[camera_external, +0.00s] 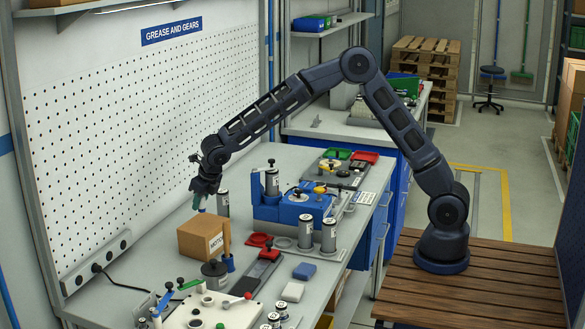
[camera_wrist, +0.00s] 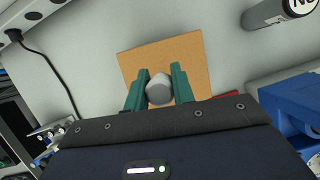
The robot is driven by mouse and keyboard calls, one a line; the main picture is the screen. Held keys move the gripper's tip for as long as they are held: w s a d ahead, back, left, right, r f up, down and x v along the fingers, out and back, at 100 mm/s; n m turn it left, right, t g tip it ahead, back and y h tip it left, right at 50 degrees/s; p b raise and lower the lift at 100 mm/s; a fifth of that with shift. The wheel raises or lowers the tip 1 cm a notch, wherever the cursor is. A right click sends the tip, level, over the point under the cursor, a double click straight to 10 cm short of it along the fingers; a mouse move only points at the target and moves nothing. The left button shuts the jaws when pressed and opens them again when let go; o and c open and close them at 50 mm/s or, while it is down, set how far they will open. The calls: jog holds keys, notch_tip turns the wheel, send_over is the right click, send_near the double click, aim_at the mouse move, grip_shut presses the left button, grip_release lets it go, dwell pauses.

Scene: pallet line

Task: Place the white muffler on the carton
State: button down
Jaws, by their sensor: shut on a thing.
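My gripper (camera_external: 198,206) points down above the brown carton (camera_external: 202,240) on the workbench. In the wrist view, the two green fingers of my gripper (camera_wrist: 159,94) are shut on the white muffler (camera_wrist: 160,89), a small pale cylinder seen end-on. The carton (camera_wrist: 190,55) lies behind the muffler in that view, its near edge hidden by the fingers and my wrist. The muffler is hardly visible in the external view. A small gap seems to show between the fingertips and the carton top.
A grey cylinder (camera_external: 223,203) stands on the bench right of my gripper, and a blue fixture (camera_external: 290,207) is farther right. A perforated wall panel (camera_external: 120,150) rises at the left.

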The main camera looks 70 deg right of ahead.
aim_at(202, 208)
jog(key=shift+f, duration=2.1)
jog(key=shift+f, duration=0.15)
jog(key=c, duration=1.2)
grip_release()
